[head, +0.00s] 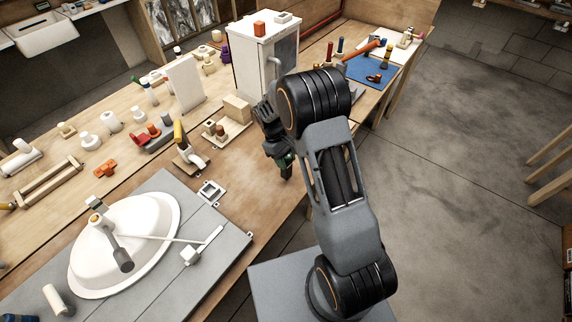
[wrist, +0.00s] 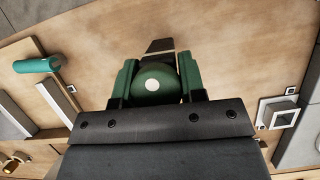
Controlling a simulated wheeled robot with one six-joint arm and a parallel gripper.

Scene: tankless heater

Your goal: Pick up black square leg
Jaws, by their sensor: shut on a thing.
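My gripper (wrist: 158,72) shows in the wrist view with its two green fingers closed in from both sides. A small dark block, the black square leg (wrist: 160,46), sticks out past the fingertips between them. A rounded green part with a white dot fills the space behind it and hides the leg's near end. In the head view my gripper (head: 286,168) hangs over the bare front part of the wooden bench, right of the metal square bracket. The leg cannot be made out there, being small and dark against the gripper.
A metal square bracket (head: 211,191) lies near the grey board (head: 220,262) holding a white basin (head: 130,240). Behind my gripper stand a wooden block (head: 237,108) and a white cabinet (head: 262,65). In the wrist view a teal-handled tool (wrist: 38,65) lies left; bare wood surrounds the fingers.

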